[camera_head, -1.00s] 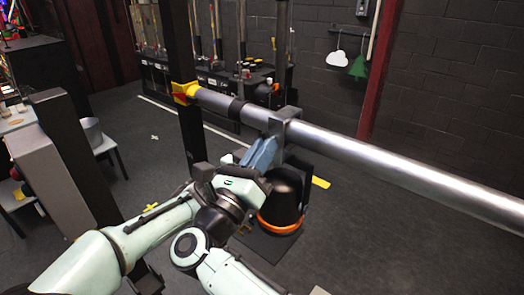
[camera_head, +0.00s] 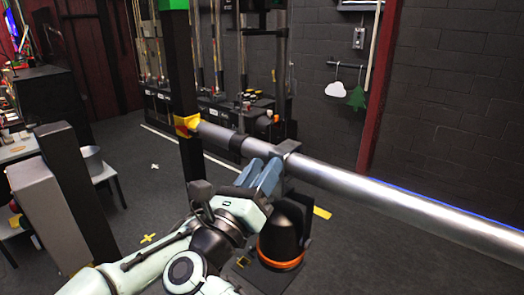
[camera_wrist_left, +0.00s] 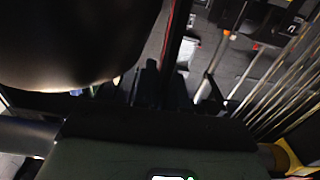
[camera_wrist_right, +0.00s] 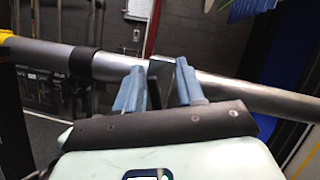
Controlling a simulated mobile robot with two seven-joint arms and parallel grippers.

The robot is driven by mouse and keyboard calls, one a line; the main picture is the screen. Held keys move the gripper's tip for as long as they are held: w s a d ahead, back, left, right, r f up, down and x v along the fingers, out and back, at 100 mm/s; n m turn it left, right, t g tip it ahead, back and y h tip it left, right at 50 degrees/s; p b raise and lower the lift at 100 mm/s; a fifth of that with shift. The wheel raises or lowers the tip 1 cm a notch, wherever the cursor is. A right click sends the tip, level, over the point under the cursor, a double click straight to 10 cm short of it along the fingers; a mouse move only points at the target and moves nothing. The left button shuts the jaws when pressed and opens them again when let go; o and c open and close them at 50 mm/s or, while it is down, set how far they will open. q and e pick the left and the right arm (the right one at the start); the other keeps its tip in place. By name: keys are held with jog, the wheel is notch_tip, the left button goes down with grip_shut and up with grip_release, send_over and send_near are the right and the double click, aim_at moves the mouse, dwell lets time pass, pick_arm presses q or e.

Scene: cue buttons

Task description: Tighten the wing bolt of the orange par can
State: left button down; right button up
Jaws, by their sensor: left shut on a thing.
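The orange par can (camera_head: 284,228) is black with an orange rim and hangs below a clamp (camera_head: 287,149) on the silver pipe (camera_head: 390,192). My right gripper (camera_head: 262,172) is at the pipe beside the clamp. In the right wrist view its blue fingers (camera_wrist_right: 159,88) stand apart, with the clamp and pipe just beyond. My left gripper (camera_wrist_left: 152,85) shows only darkly in its wrist view, close beside the black can body (camera_wrist_left: 75,45). It is shut on a dark part there; the exact part is too dark to tell. I cannot make out the wing bolt.
The pipe runs from a yellow collar (camera_head: 187,124) on a black post (camera_head: 186,80) to the right edge. A rack with ropes (camera_head: 240,100) stands behind. A table and chair (camera_head: 95,165) are at the left. The floor at the right is clear.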

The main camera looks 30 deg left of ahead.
notch_tip(320, 180, up, 7)
dwell(0.3)
